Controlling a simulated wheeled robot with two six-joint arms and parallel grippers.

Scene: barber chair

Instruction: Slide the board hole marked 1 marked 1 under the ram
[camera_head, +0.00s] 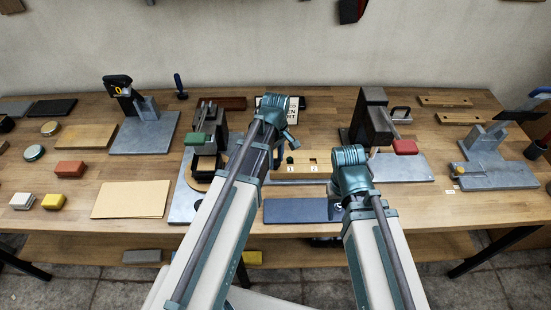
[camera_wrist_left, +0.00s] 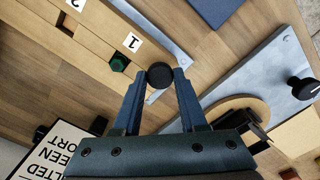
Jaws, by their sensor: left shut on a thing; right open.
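The wooden board (camera_head: 303,168) lies in the middle of the bench, with labels 1 and 2 beside its holes. In the left wrist view the board (camera_wrist_left: 92,36) runs across the upper left, with a green piece (camera_wrist_left: 118,62) near label 1. My left gripper (camera_wrist_left: 160,82) is shut on a round black knob (camera_wrist_left: 160,74) at the board's end. In the head view my left gripper (camera_head: 291,143) is partly hidden by its arm. My right gripper (camera_head: 337,209) is open above a dark blue mat. The presses stand left (camera_head: 207,125) and right (camera_head: 373,118); their rams are not clear.
A dark blue mat (camera_head: 290,211) lies in front of the board. Tan sheets (camera_head: 131,199) and small blocks lie to the left. A grey fixture (camera_head: 490,165) stands at the right. A printed sign (camera_head: 297,108) stands behind my left arm.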

